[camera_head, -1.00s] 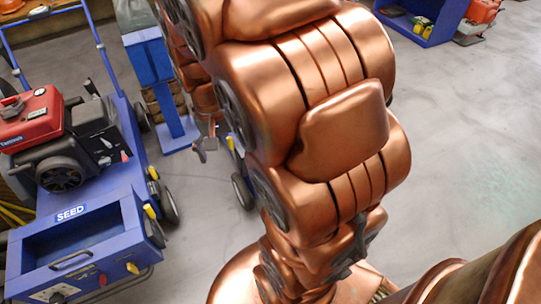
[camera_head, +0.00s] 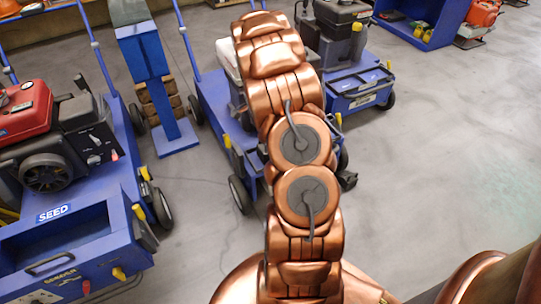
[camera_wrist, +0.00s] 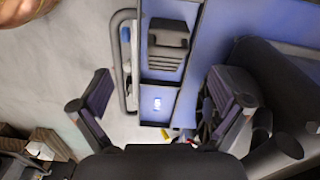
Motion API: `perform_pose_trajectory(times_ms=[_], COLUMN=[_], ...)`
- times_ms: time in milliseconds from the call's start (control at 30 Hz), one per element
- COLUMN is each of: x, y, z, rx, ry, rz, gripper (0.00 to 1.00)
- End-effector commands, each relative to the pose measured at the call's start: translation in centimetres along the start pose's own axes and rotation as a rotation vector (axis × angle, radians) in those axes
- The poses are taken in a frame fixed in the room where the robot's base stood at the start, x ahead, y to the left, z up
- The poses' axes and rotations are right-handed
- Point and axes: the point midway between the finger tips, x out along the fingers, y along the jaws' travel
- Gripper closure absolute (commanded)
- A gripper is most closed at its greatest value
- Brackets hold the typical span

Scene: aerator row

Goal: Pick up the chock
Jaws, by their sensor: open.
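A dark grey ribbed block (camera_wrist: 168,45), which looks like the chock, sits in a compartment of a narrow tray (camera_wrist: 194,62) in the wrist view. My gripper (camera_wrist: 165,84) is open and empty, its two dark fingers spread on either side of the tray's lower part. The block lies ahead of the fingertips, between their lines, and is apart from them. In the head view my copper arm reaches over the middle blue machine (camera_head: 212,96). My gripper and the block are hidden there behind the arm.
A blue machine marked SEED (camera_head: 125,190) with a red engine stands at left. A blue stand (camera_head: 150,70) with wooden blocks (camera_head: 160,103) is behind it. A grey bar (camera_wrist: 123,60) runs beside the tray. The floor at right is clear.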

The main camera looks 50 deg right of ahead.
Motion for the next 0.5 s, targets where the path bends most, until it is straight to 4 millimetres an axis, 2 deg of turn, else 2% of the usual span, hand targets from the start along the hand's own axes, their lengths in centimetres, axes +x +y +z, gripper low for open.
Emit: perform_pose_trajectory(times_ms=[33,100,300,500], x=[1.6,3.0,4.8,6.6], y=[-0.4,-0.7,-1.2,-1.2], z=[-1.0,-1.9,-3.3,-3.4], rx=[0.036,0.077,0.140,0.147], ry=[-0.002,-0.006,-0.011,-0.013], rz=[-0.007,-0.013,-0.026,-0.024], gripper=[0.00,0.00,0.00,0.00])
